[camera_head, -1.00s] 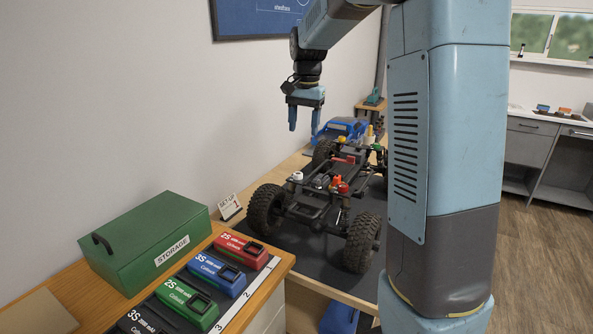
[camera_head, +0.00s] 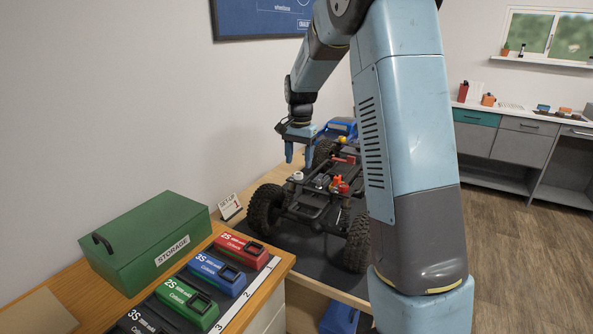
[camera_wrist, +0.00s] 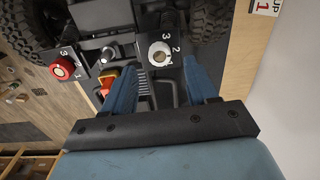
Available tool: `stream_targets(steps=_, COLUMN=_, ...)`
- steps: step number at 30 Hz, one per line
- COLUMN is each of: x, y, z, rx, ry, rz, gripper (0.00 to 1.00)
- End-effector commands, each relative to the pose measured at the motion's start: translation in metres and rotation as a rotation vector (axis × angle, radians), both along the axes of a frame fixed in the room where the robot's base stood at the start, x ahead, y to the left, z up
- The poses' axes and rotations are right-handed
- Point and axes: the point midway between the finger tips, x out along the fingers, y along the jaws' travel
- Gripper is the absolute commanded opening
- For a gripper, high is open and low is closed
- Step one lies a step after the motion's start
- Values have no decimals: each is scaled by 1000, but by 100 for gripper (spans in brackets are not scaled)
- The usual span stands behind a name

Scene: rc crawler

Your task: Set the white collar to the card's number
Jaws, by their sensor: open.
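A red collar (camera_wrist: 62,67) with numbers and an orange part (camera_wrist: 107,80) sit nearby on the crawler. Large black tyres (camera_head: 265,208) flank the chassis. A green storage box (camera_head: 145,235) and several battery packs (camera_head: 218,271) are on the bench at front left.

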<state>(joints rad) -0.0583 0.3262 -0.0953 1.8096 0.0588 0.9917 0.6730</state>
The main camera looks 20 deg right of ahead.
Motion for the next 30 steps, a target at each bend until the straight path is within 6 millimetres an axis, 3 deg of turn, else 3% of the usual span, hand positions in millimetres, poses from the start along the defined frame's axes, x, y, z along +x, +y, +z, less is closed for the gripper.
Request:
stream_targets(steps=3, x=0, y=0, z=-19, rx=0, ry=3, rz=0, gripper=58)
stream_targets(steps=9, x=0, y=1, z=-38, rx=0, ry=1, rz=0, gripper=58)
stream_targets(steps=21, x=1, y=1, z=-43, rx=0, ry=0, rz=0, gripper=58)
stream_targets(steps=30, x=1, y=1, z=-43, rx=0, ry=0, rz=0, gripper=29)
